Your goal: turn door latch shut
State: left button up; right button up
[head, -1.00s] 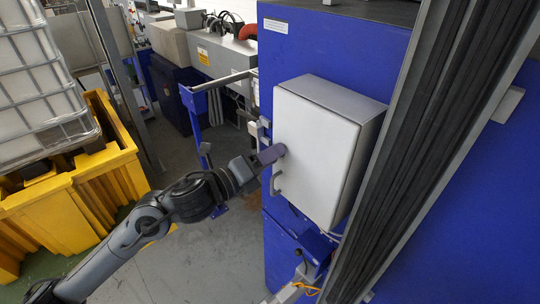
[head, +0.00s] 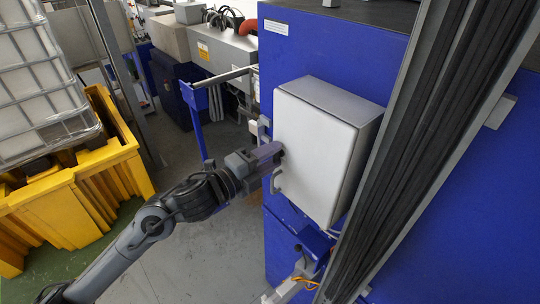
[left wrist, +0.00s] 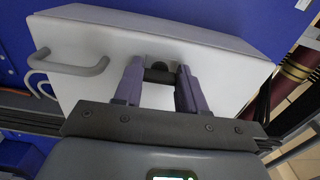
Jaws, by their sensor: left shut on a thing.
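The white cabinet door (head: 312,155) is on the front of a grey box fixed to a blue machine wall; it lies flush with the box as far as I can see. My left gripper (head: 274,154) reaches the door's left side, above the door handle (head: 276,182). In the left wrist view, my left gripper (left wrist: 159,75) has its two purple fingers on either side of the small dark latch (left wrist: 158,69) and is shut on it. The latch is mostly hidden in the head view. The grey handle (left wrist: 72,66) stands to the left, apart from the fingers.
The blue machine wall (head: 340,50) surrounds the box. A yellow containment bin (head: 75,195) with a white caged tank (head: 45,85) stands left. A blue frame with a grey rail (head: 222,77) is behind the gripper. Open floor (head: 190,255) lies below my arm.

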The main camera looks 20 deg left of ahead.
dwell(0.3)
pick_arm(q)
jog(key=o, duration=1.1)
jog(key=shift+c, duration=0.2)
jog(key=b+v, duration=0.3)
jog(key=v, duration=0.8)
